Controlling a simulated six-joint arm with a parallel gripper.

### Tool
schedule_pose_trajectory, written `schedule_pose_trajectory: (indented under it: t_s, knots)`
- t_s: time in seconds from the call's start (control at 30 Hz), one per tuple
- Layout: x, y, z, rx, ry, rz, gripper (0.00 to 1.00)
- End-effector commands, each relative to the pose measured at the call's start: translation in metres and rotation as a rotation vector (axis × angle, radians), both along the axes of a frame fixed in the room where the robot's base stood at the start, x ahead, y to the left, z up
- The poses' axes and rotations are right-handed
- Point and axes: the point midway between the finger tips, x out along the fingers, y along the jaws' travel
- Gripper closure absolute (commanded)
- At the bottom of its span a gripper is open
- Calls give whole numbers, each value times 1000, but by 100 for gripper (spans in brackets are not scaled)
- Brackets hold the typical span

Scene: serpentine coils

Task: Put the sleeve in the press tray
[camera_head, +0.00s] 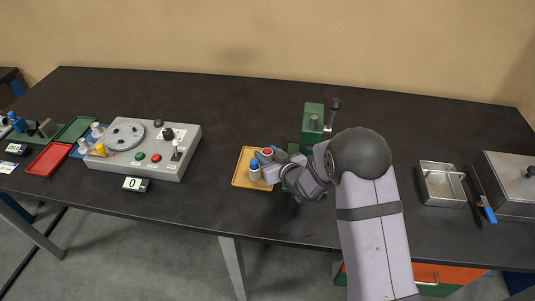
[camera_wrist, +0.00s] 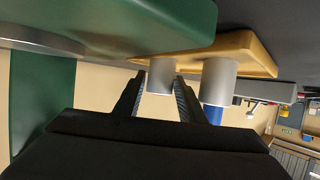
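A yellow tray (camera_head: 240,182) lies left of a green press (camera_head: 312,118) with a dark lever. A blue-topped cylinder (camera_head: 254,166) stands in the tray, with a red-topped one (camera_head: 267,152) behind it. No part is labelled as the sleeve or press tray. My gripper (camera_head: 270,163) reaches in from the right beside the cylinders. The wrist view is upside down: the yellow tray (camera_wrist: 255,52) is at the top, and my gripper's fingers (camera_wrist: 160,85) flank a grey cylinder (camera_wrist: 161,78). Contact is unclear. The other grey-and-blue cylinder (camera_wrist: 217,85) stands beside the right finger.
A grey control box (camera_head: 150,150) with a round plate stands left, with a red tray (camera_head: 48,158) and green tray (camera_head: 76,129) beyond. A metal tray (camera_head: 440,183) and blue-handled tool (camera_head: 487,210) lie right. The table (camera_head: 220,110) is clear between control box and yellow tray.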

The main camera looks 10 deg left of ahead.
Motion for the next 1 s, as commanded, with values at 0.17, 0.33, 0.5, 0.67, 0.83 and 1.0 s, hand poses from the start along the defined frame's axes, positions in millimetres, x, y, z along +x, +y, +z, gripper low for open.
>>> schedule_pose_trajectory:
  t_s: [0.17, 0.33, 0.5, 0.67, 0.83, 1.0]
  knots:
    - [0, 0, 1, 0, 0, 0, 64]
    - [-3, -2, 5, 0, 0, 0, 64]
    - [-16, -13, 11, 0, 0, -2, 64]
    - [-35, -26, 21, 0, -1, -2, 64]
    - [-57, -42, 32, 1, -2, -2, 64]
    - [-75, -54, 42, 0, -1, -2, 64]
